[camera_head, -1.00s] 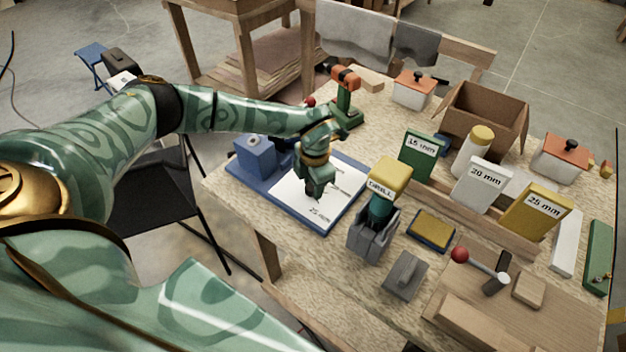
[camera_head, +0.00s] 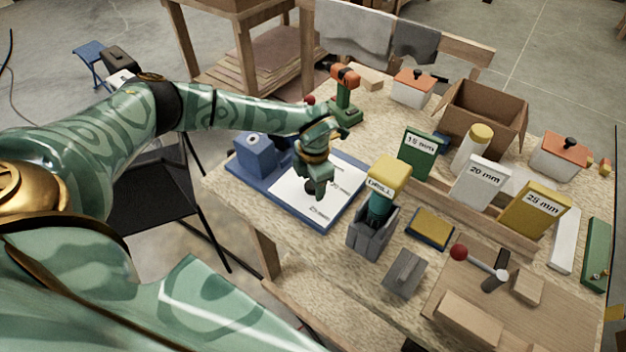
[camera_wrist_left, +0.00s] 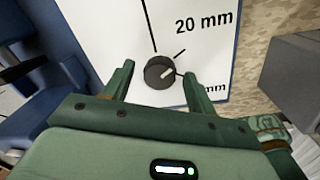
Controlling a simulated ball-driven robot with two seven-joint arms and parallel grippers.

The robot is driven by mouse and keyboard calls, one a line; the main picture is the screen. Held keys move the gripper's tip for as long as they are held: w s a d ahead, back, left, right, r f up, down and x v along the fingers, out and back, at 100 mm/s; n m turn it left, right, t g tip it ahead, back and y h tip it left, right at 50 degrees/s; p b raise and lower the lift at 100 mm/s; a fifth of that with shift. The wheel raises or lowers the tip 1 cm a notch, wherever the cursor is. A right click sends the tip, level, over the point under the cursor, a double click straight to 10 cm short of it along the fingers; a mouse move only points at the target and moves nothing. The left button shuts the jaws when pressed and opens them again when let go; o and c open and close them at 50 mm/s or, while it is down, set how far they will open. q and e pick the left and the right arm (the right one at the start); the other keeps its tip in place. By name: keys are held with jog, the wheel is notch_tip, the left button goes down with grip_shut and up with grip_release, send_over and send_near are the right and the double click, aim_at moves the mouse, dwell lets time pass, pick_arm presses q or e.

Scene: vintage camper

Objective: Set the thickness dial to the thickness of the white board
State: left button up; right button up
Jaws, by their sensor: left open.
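The thickness dial (camera_wrist_left: 160,72) is a dark round knob with a pale pointer mark, set on a white panel (camera_wrist_left: 105,25). The mark points right and slightly up. A tick line runs toward the "20 mm" label at upper right; a lower label is partly hidden by a finger. My left gripper (camera_head: 314,186) is open over the panel, its fingers on either side of the knob, with gaps visible. The white board (camera_head: 479,185) reads "20 mm" and stands between the green "15 mm" board (camera_head: 418,158) and yellow "25 mm" board (camera_head: 534,210). My right gripper is not in view.
The panel lies on a blue base with a blue block (camera_head: 256,153). A yellow-topped drill item (camera_head: 388,174) in a grey holder stands close to the gripper's right. A green-and-orange drill (camera_head: 345,92) stands behind. A cardboard box (camera_head: 484,116) is farther right.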

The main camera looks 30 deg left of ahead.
pick_arm(q)
notch_tip(320, 180, up, 16)
jog(key=p, duration=0.1)
jog(key=shift+s+d+r+p, duration=0.15)
jog(key=shift+s+d+p, duration=0.1)
jog(key=shift+d+p, duration=0.15)
dwell(0.3)
